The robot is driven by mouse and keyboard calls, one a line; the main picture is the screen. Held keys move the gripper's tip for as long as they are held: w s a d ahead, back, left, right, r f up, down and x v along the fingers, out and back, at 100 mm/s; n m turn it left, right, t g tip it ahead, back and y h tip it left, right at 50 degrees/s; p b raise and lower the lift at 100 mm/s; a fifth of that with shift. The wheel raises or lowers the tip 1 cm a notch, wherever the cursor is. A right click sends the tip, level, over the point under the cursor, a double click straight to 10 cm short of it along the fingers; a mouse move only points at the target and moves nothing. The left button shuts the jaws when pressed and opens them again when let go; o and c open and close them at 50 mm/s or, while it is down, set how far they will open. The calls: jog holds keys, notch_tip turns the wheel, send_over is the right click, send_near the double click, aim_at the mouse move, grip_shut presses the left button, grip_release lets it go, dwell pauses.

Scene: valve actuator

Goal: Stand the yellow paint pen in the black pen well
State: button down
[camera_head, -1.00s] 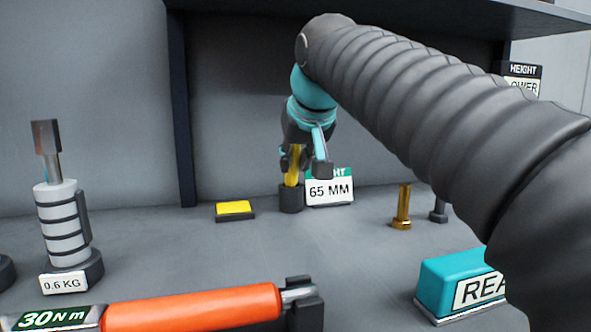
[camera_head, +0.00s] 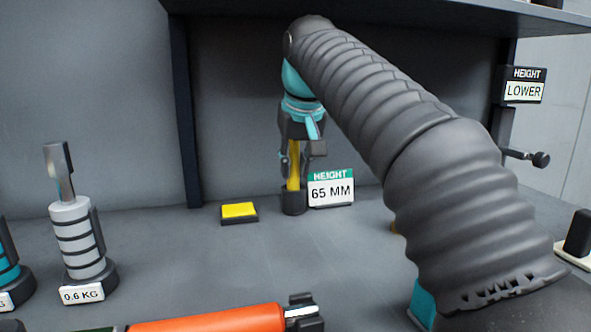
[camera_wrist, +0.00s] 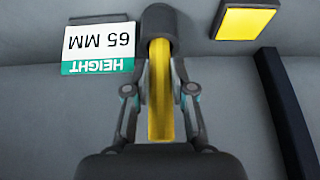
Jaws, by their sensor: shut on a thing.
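The yellow paint pen (camera_head: 293,166) is upright between the fingers of my gripper (camera_head: 293,164), which is shut on it. The pen's lower end meets the mouth of the black pen well (camera_head: 293,202), a short dark cylinder on the bench. In the wrist view the pen (camera_wrist: 160,90) runs from my gripper (camera_wrist: 160,88) to the well (camera_wrist: 160,27), its far end hidden inside the rim. How deep the pen sits cannot be told.
A "HEIGHT 65 MM" sign (camera_head: 331,189) stands close right of the well. A yellow pad (camera_head: 239,211) lies to its left. A grey 0.6 KG cylinder (camera_head: 76,238) and an orange-handled tool (camera_head: 207,322) are nearer. A shelf (camera_head: 400,14) hangs above; the bench centre is clear.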

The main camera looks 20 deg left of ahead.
jog(key=shift+f, duration=0.8)
jog(key=shift+f, duration=0.15)
jog(key=c, duration=1)
grip_release()
jog(key=shift+v, duration=1.45)
jog(key=shift+s+d, duration=0.15)
jog(key=shift+s, duration=0.1)
jog(key=s+d+b, duration=0.1)
jog(key=s+d, duration=0.1)
jog(key=s, duration=0.1)
jog(key=s+d, duration=0.3)
jog(key=s+d+b, duration=0.1)
jog(key=s+d, duration=0.1)
jog(key=s, duration=0.1)
jog(key=shift+d+b, duration=0.15)
jog(key=shift+b, duration=0.2)
